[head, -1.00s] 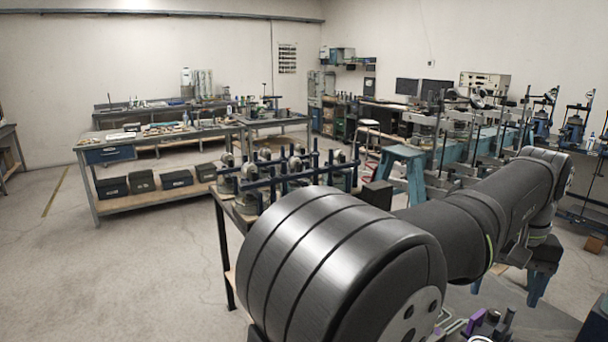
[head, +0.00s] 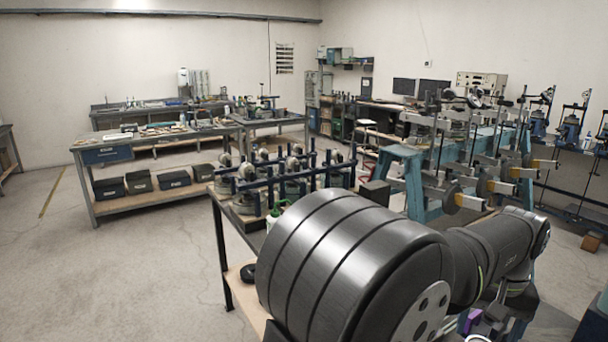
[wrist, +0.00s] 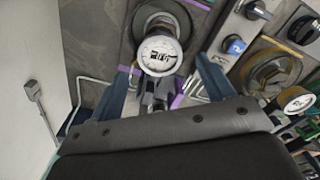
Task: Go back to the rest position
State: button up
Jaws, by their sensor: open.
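In the wrist view my gripper (wrist: 162,75) shows as two blue-grey fingers spread wide apart, with nothing held between them. A round white dial gauge (wrist: 159,53) lies beyond and between the fingers, over a grey panel. I cannot tell the exact gap between the fingers and the gauge. In the head view my arm fills the lower right foreground, with its large dark joint nearest. My gripper cannot be made out there.
The wrist view shows a second gauge (wrist: 297,103), a blue knob (wrist: 235,45) and a grey lever (wrist: 33,88). In the head view, a bench (head: 228,240) with clamped fixtures (head: 285,175) and a green bottle (head: 274,215) stands behind my arm. Open floor (head: 130,270) lies left.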

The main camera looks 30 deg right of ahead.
aim_at(483, 341)
notch_tip(483, 341, down, 4)
jog(key=shift+r, duration=0.2)
jog(key=shift+r+m, duration=0.2)
jog(key=shift+m, duration=1.5)
notch_tip(483, 341, up, 18)
jog(key=f, duration=0.1)
jog(key=w+a+f+n+h, duration=0.1)
jog(key=w+a+n, duration=0.2)
jog(key=w+a, duration=1)
jog(key=shift+w+a+f+t+h, duration=0.2)
jog(key=shift+a+f+t+h, duration=0.15)
jog(key=shift+a, duration=1.25)
jog(key=shift+o, duration=0.3)
jog(key=shift+r, duration=0.1)
